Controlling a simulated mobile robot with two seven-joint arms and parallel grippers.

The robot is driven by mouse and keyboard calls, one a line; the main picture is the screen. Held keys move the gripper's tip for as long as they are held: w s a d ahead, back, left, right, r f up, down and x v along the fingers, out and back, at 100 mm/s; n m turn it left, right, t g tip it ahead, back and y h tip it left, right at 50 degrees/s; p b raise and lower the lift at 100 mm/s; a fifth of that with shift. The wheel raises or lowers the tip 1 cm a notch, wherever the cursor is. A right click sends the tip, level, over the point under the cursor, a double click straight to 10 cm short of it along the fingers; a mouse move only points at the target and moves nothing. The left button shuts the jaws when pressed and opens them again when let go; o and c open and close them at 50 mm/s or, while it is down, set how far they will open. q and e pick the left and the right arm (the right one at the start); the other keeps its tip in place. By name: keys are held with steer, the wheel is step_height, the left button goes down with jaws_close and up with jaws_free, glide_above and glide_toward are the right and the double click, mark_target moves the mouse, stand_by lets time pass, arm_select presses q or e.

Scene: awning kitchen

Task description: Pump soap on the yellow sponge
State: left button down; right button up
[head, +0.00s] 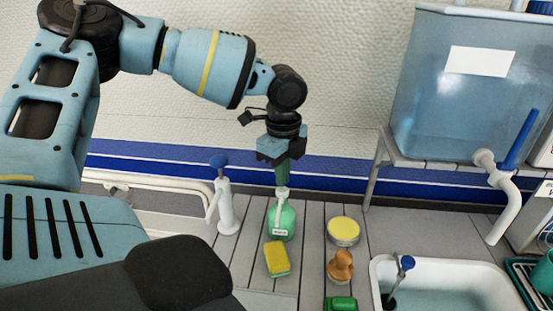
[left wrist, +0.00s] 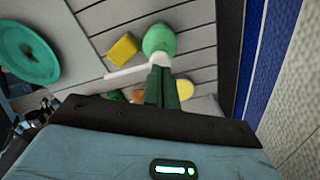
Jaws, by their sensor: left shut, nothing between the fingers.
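A green soap bottle (head: 283,222) with a white pump (head: 282,192) stands on the grey slatted counter. In the left wrist view the bottle (left wrist: 160,39) shows with its white spout (left wrist: 127,71) pointing toward the left. The yellow sponge (head: 277,259) lies in front of the bottle; it also shows in the left wrist view (left wrist: 122,50). My left gripper (head: 284,181) points down, shut and empty, with its green fingertips directly above the pump head, at or very near touching it. The fingers hide part of the pump. My right gripper is not in view.
A white dispenser with a blue top (head: 225,205) stands left of the bottle. A round yellow-topped tin (head: 343,231), a wooden-handled brush (head: 341,266) and a green object (head: 340,303) are to the right. A white sink (head: 440,268) and a blue water tank (head: 462,95) lie farther right.

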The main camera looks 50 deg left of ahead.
arm_select(q)
steer(key=shift+r, duration=0.15)
